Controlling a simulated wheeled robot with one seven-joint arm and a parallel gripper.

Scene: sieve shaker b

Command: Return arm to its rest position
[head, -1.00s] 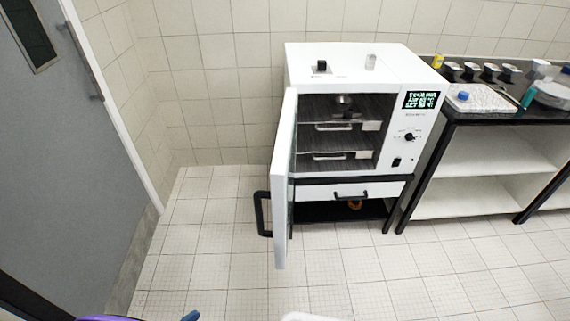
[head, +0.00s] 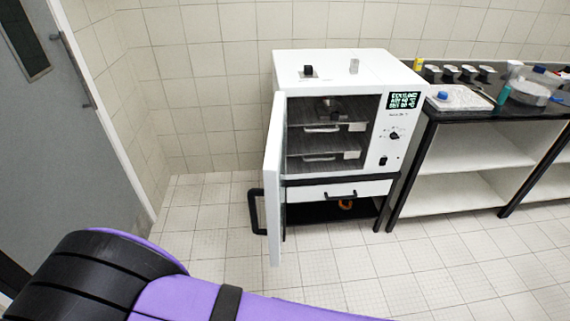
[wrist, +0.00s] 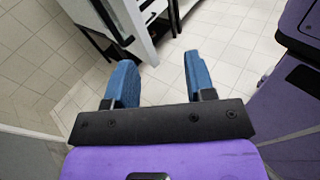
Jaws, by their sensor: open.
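My gripper (wrist: 160,82) shows in the wrist view with its two blue fingers spread apart and nothing between them. It points down over the tiled floor, clear of the furniture. My purple and black arm (head: 190,295) crosses the lower left of the head view. The gripper itself is not in the head view.
A white oven (head: 345,66) stands against the wall with its door (head: 275,190) swung open toward me and shelves inside. A bench (head: 480,118) with dishes and containers is to its right. A grey door (head: 60,130) is at left. The tiled floor (head: 330,255) in front is free.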

